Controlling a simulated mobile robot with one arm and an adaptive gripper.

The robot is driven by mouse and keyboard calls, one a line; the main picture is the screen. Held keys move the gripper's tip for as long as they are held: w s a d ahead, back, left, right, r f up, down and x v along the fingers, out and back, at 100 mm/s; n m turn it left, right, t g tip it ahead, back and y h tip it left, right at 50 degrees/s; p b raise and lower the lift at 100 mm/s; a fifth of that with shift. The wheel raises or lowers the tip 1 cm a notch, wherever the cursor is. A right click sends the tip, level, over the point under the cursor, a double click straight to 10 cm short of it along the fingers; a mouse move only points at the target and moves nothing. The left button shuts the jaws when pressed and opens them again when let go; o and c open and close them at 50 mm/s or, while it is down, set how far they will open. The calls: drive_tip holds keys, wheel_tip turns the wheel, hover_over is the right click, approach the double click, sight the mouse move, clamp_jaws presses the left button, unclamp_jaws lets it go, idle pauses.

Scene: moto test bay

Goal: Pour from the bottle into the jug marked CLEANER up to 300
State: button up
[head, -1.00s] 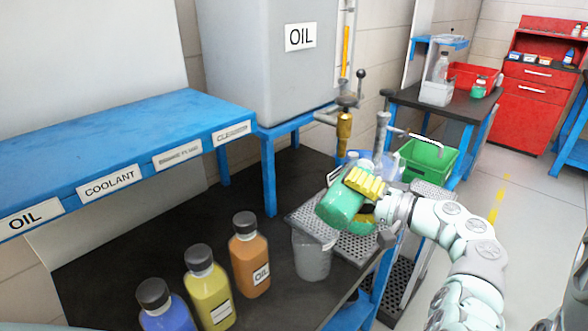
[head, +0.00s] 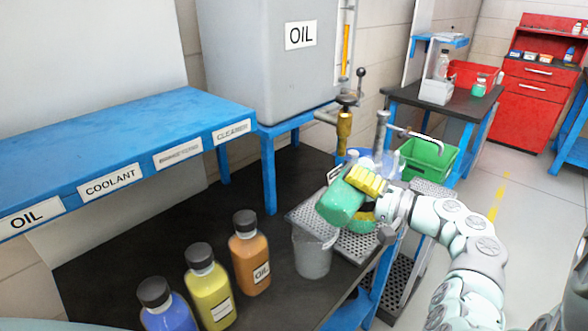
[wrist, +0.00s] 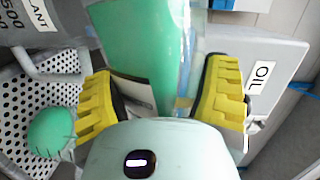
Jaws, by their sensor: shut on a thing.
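My gripper (head: 366,192) is shut on a bottle (head: 340,204) with green contents, held tilted above the perforated tray. In the wrist view the bottle (wrist: 140,45) stands between the yellow fingers (wrist: 165,100), with a pale label partly hidden. A grey jug (head: 312,254) stands below and left of the bottle. Its label in the wrist view (wrist: 40,14) shows the letters "LANT" and 500. A clear bluish vessel (head: 384,160) shows partly behind the gripper; its marking is hidden. I cannot read CLEANER on any jug. The liquid level in the jug cannot be read.
A CLEANER sign (head: 232,131) is on the blue shelf. Orange (head: 250,256), yellow (head: 209,292) and blue (head: 163,308) bottles stand at the bench front. The OIL tank (head: 265,70) and its tap (head: 344,130) are behind. A green rounded thing (wrist: 52,132) lies by the perforated tray (wrist: 30,90).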

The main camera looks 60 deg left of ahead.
drive_tip(key=shift+w+r+m+p, duration=0.1)
drive_tip(key=shift+w+m+p, duration=0.05)
drive_tip(key=shift+m+p, duration=0.85)
idle(5.6)
drive_tip(key=shift+f+n+b, duration=0.45)
drive_tip(key=shift+n+b, duration=0.25)
drive_tip(key=shift+b, duration=0.45)
drive_tip(key=shift+s+d+r+n+b, duration=0.1)
drive_tip(key=shift+s+n+b, duration=0.45)
drive_tip(key=shift+n, duration=0.25)
drive_tip(key=shift+r, duration=0.2)
